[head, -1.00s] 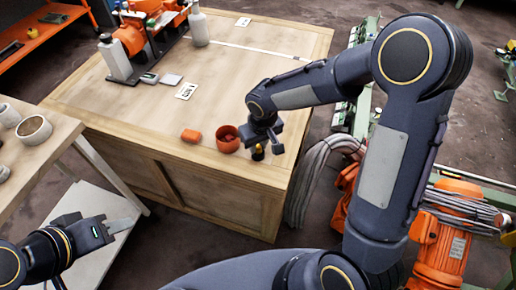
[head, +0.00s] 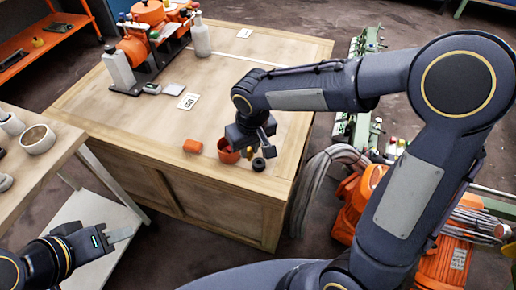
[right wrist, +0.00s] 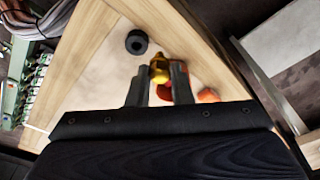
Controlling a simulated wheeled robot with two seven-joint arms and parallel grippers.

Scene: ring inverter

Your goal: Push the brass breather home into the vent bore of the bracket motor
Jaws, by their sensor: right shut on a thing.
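The brass breather (right wrist: 158,70) is between the fingertips of my right gripper (right wrist: 160,84) in the right wrist view. My right gripper (head: 250,146) is shut on it over the near right corner of the wooden bench, and the breather shows as a small yellow spot (head: 249,153). Orange motors (head: 135,46) stand on a dark stand at the bench's far left. I cannot tell which is the bracket motor, and its vent bore is too small to make out. My left gripper (head: 120,234) is at lower left, away from the bench; its finger gap is unclear.
A black ring (head: 259,164) sits beside the breather near the bench's front edge. An orange cup (head: 228,153) and an orange block (head: 192,146) lie to its left. A pale bottle (head: 201,38) stands by the motors. The bench middle is mostly clear.

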